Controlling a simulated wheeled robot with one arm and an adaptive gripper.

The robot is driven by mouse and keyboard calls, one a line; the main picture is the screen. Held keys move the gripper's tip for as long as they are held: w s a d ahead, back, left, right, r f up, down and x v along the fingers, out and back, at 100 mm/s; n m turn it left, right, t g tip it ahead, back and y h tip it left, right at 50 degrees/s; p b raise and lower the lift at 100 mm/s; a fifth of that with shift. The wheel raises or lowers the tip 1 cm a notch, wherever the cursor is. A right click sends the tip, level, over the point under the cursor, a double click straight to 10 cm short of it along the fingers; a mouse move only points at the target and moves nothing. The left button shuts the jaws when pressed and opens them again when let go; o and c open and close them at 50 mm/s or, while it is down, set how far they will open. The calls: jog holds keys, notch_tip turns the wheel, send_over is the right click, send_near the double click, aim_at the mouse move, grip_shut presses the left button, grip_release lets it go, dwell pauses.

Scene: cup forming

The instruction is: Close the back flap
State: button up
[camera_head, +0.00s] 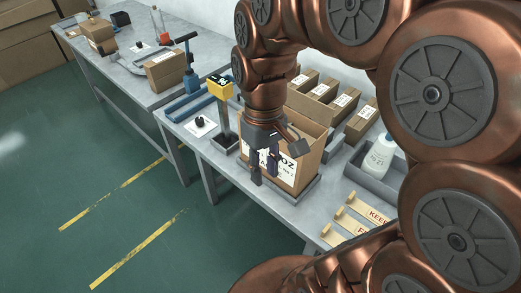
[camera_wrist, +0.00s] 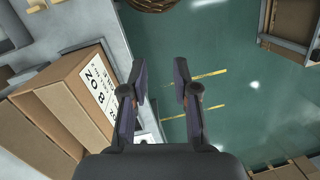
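A brown cardboard box (camera_head: 312,160) with a white printed label stands on a grey platform on the near table. My gripper (camera_head: 264,178) hangs beside the labelled side of the box. In the wrist view the two fingers of my gripper (camera_wrist: 161,72) are apart with only floor between them.
A yellow-headed device on a post (camera_head: 220,88) stands left of the box. Several smaller cartons (camera_head: 342,103) stand behind it. A white bottle (camera_head: 380,155) sits in a grey tray at the right. Wooden labelled pieces (camera_head: 352,222) lie in front. The green floor (camera_head: 130,190) is clear.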

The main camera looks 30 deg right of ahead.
jog(key=s+f+m, duration=0.1)
jog(key=s+f, duration=0.2)
jog(key=s, duration=0.2)
jog(key=shift+s+a, duration=0.3)
jog(key=shift+a, duration=0.1)
jog(key=shift+w, duration=0.1)
notch_tip(320, 180, up, 6)
jog(key=r+n+t+b, duration=0.1)
jog(key=n+b, duration=0.2)
jog(key=b, duration=0.2)
send_over(298, 92)
jog(key=d, duration=0.1)
jog(key=shift+y, duration=0.3)
jog(key=f, duration=0.1)
jog(key=f+b, duration=0.2)
jog(key=f, duration=0.1)
jog(key=shift+a, duration=0.25)
jog(key=shift+a+f+p, duration=0.15)
jog(key=shift+f, duration=0.9)
jog(key=shift+a+f+p, duration=0.1)
jog(key=shift+f+p, duration=0.05)
jog(key=shift+f, duration=0.85)
